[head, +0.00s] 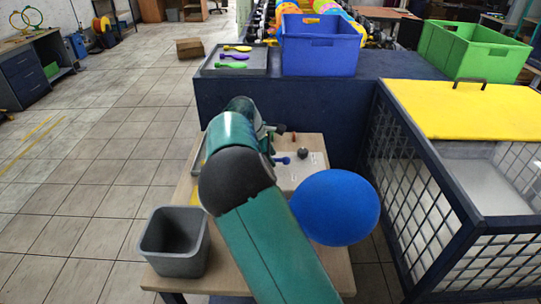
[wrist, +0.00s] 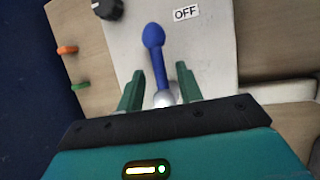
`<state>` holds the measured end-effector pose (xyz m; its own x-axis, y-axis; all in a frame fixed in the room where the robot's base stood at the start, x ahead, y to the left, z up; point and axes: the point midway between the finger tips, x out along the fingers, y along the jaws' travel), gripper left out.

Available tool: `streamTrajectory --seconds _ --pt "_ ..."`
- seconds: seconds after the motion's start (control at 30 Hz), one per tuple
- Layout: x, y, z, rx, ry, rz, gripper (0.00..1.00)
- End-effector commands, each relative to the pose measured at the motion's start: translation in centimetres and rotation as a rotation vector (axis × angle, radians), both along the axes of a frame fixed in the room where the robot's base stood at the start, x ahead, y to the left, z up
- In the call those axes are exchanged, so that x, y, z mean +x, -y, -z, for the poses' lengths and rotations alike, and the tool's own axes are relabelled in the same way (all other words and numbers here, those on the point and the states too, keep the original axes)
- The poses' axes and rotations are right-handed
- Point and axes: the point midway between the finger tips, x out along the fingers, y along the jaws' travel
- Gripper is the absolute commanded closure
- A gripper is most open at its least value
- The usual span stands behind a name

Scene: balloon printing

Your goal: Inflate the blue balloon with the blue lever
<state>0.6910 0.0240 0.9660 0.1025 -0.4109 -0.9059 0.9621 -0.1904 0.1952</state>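A large, round, inflated blue balloon (head: 337,208) sits at the right side of the wooden table, beside my arm. The blue lever (wrist: 155,55) rises from a silver base on a pale panel (wrist: 210,40); its blue knob also shows in the head view (head: 283,161). An "OFF" label is beside the lever knob in the wrist view. My gripper (wrist: 158,82) is open, with one green finger on each side of the lever's lower shaft and visible gaps between. In the head view my arm hides part of the panel and most of the gripper.
A black dial (wrist: 107,8) is on the panel near the lever; orange (wrist: 67,50) and green (wrist: 80,87) pegs are beside it. A grey bin (head: 175,243) stands at the table's left. A mesh cage (head: 425,190) stands right.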

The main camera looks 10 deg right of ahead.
Motion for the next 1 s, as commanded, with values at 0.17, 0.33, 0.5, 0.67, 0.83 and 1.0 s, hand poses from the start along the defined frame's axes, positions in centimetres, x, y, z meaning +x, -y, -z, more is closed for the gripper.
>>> streamTrajectory --seconds 0.17,0.33,0.5,0.67,0.83,1.0 --pt "0.01 0.04 0.04 0.000 0.000 0.000 0.64" --pt "0.01 0.03 0.02 0.000 0.000 0.001 0.86" --pt "0.01 0.02 0.00 0.001 0.001 0.001 1.00" --pt "0.00 0.02 -0.01 0.001 0.000 0.003 1.00" --pt "-0.06 0.01 -0.02 0.001 0.000 0.029 1.00" --pt "-0.20 -0.07 -0.07 0.001 0.001 0.098 1.00"
